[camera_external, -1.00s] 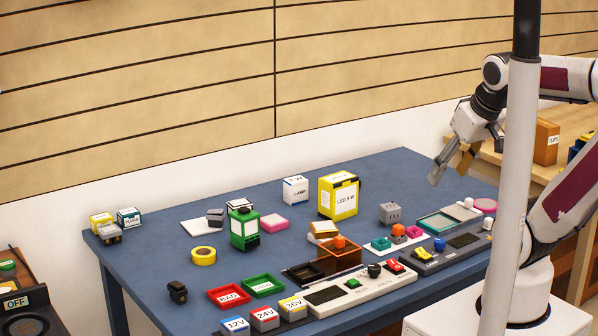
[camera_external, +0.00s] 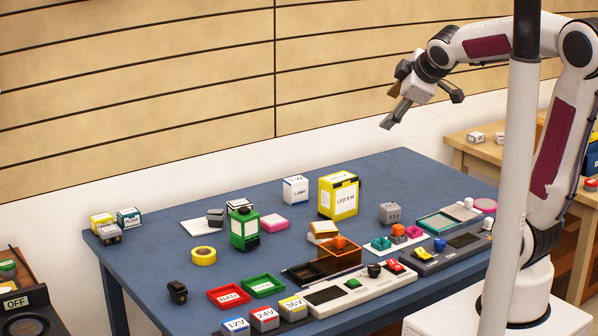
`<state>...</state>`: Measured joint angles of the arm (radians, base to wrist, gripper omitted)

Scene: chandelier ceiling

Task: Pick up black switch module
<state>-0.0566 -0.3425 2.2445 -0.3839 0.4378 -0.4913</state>
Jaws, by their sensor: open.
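A small black module (camera_external: 177,292), which looks like the black switch module, sits alone on the blue table near its front left, left of the red BAD tray. My gripper (camera_external: 420,110) is open and empty, high above the back right part of the table, far from the module. Its fingers point down and to the sides. Nothing hides the module.
The blue table (camera_external: 150,262) also holds a red tray (camera_external: 229,299), a green tray (camera_external: 264,287), yellow tape (camera_external: 203,256), a green device (camera_external: 243,230), a yellow LED box (camera_external: 338,197) and a white meter panel (camera_external: 362,293). A pale pole (camera_external: 517,150) stands before my arm.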

